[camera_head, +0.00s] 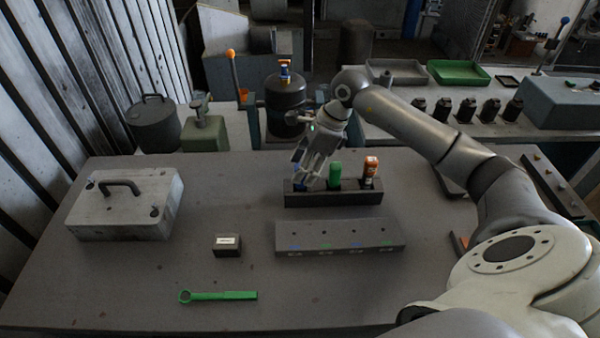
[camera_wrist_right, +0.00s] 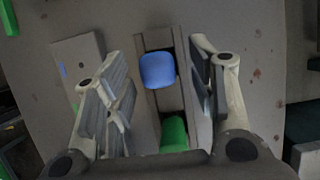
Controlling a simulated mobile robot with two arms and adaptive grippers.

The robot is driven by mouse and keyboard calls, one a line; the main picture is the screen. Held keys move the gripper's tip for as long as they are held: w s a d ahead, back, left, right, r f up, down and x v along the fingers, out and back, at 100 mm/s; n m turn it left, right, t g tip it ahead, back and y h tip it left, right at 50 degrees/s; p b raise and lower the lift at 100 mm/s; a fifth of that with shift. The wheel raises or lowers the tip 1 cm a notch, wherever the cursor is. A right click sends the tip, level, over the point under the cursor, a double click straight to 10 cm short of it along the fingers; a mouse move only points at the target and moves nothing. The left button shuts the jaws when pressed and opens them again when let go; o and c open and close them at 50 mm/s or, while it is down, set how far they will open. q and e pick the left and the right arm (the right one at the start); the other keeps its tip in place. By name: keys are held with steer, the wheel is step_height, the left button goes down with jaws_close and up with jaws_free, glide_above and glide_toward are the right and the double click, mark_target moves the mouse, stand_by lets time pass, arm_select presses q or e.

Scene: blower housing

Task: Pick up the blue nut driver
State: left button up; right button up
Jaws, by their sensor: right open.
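The blue nut driver (camera_wrist_right: 158,70) stands upright in a dark rack (camera_head: 350,197). In the head view only a bit of its blue handle (camera_head: 298,183) shows beside my gripper. My right gripper (camera_head: 310,172) is above the left end of the rack. In the right wrist view its open fingers (camera_wrist_right: 160,95) are on either side of the blue handle, apart from it. A green-handled driver (camera_head: 335,175) stands in the rack's middle, and an orange one (camera_head: 371,170) stands at its right end. My left gripper is not in view.
A grey block with colored marks (camera_head: 340,238) lies in front of the rack. A green wrench (camera_head: 218,296), a small black box (camera_head: 228,246) and a grey case with a handle (camera_head: 125,204) are on the table (camera_head: 120,285). The table's front left is clear.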

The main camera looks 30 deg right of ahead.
steer(key=shift+x, duration=1)
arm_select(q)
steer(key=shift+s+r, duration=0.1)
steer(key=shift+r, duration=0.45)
arm_select(e)
steer(key=shift+a+f, duration=0.15)
steer(key=shift+f, duration=0.15)
steer(key=shift+r, duration=0.1)
jaws_close()
arm_select(q)
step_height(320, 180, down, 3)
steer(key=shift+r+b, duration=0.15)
steer(key=shift+b, duration=1)
arm_select(e)
step_height(320, 180, up, 10)
steer(key=c, duration=0.6)
jaws_free()
jaws_close()
